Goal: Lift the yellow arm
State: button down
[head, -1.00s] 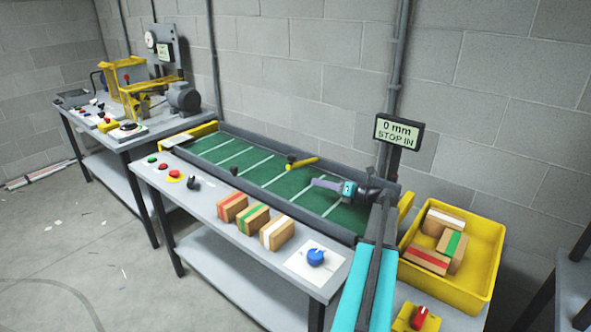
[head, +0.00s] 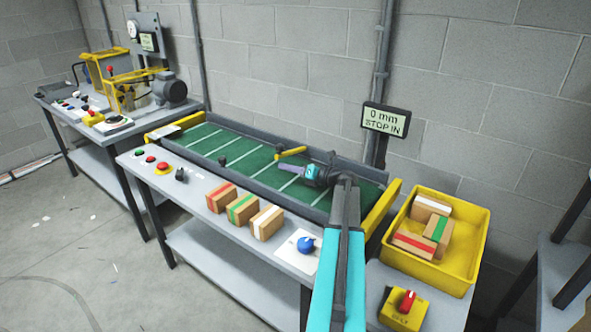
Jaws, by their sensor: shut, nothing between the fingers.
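In the picture the fingers lie just below and in front of the yellow arm. A gap shows between them, but I cannot tell the height difference.
Several striped blocks (head: 243,208), buttons and a blue knob (head: 305,244) line the front ledge. A yellow bin (head: 453,278) holds striped blocks at right. A red switch (head: 407,299) sits in front of it.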

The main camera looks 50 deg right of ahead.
jog(key=shift+w+d+r+p, duration=0.25)
jog(key=shift+w+d+r, duration=0.3)
jog(key=shift+r, duration=0.2)
jog(key=shift+w+d+r+p, duration=0.2)
jog(key=shift+w+d+r, duration=0.35)
jog(key=shift+r, duration=0.15)
jog(key=shift+w+a+r, duration=0.1)
jog(key=shift+a+r, duration=0.05)
jog(key=shift+r, duration=0.05)
